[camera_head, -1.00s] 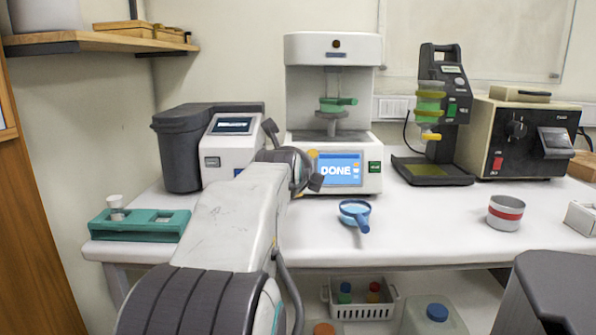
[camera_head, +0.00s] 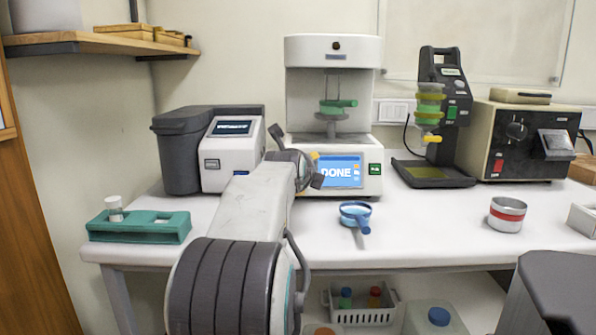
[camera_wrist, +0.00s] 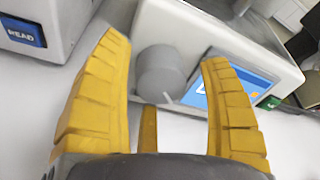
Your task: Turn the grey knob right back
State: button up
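The grey knob (camera_wrist: 162,73) shows in the wrist view on the front of the white machine, left of its blue screen. A light mark is on its lower right edge. My gripper (camera_wrist: 168,55) has its yellow fingers spread wide, with the knob between and beyond the tips. No finger clearly touches the knob. In the head view the white machine (camera_head: 333,48) stands at the middle of the bench, its screen (camera_head: 340,172) reading "DONE". There my gripper and arm hide the knob.
A white and dark analyzer (camera_head: 232,160) stands close on the left. A blue-handled cup (camera_head: 356,212) lies on the bench in front of the machine. A red-banded tin (camera_head: 507,214) is at the right, and a green rack (camera_head: 140,228) is at the left.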

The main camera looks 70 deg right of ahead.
jog(key=c, duration=1.2)
jog(key=n+b, duration=0.1)
jog(key=n, duration=0.1)
jog(key=shift+f+n, duration=0.1)
jog(key=shift+n, duration=0.3)
jog(key=n+b, duration=0.1)
jog(key=n, duration=0.2)
jog(key=shift+n+h, duration=0.3)
jog(key=shift+h, duration=0.1)
jog(key=n+b, duration=0.2)
jog(key=n, duration=0.3)
jog(key=shift+n+h, duration=0.3)
jog(key=shift+n, duration=0.1)
